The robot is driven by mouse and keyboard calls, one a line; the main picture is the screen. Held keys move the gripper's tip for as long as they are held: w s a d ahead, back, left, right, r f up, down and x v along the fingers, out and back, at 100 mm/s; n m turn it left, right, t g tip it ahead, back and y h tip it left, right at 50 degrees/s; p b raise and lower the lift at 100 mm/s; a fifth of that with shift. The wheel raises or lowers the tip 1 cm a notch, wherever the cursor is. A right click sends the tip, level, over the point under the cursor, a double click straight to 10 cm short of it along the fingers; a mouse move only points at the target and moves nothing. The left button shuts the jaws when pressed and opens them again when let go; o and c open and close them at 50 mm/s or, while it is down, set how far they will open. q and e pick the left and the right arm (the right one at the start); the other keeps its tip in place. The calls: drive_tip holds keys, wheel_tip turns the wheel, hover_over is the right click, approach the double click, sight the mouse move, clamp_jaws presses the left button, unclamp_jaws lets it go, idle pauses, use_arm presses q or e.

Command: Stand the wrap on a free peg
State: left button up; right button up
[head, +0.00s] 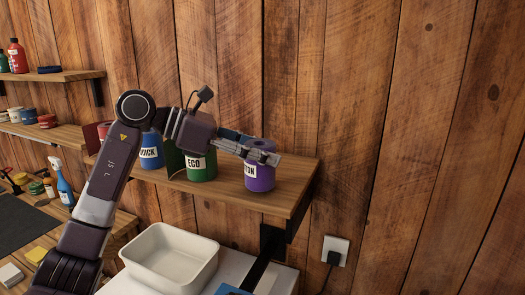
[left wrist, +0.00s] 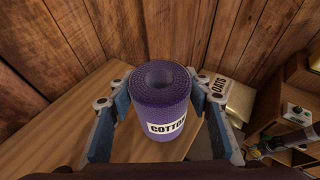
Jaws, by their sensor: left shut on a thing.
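The purple wrap (head: 260,178), an upright hollow roll with a white label, is at the right end of the wooden shelf (head: 296,177). In the left wrist view the purple wrap (left wrist: 160,105) reads COTTON and shows an empty hole in its top. My left gripper (head: 262,153) is shut on it, one finger on each side. I cannot tell whether its base touches the shelf. A green wrap (head: 201,168) marked ECO, a blue wrap (head: 151,152) marked QUICK and a red roll (head: 104,130) stand left of it, partly hidden by my arm. No bare peg shows. My right gripper is out of view.
A white basin (head: 170,262) stands below the shelf. A black bracket (head: 271,242) supports the shelf, and a socket (head: 335,248) is on the wall. A spray bottle (head: 65,188) stands at left. An OATS bag (left wrist: 236,101) lies beyond the shelf edge.

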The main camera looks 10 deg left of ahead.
use_arm(q)
drive_tip(key=shift+f+b, duration=0.5)
drive_tip(key=shift+f, duration=0.15)
drive_tip(key=o, duration=0.9)
drive_tip(key=shift+r, duration=0.1)
drive_tip(key=shift+o, duration=0.2)
drive_tip(key=p+v, duration=0.1)
drive_tip(key=v, duration=1)
drive_tip(key=shift+s, duration=0.1)
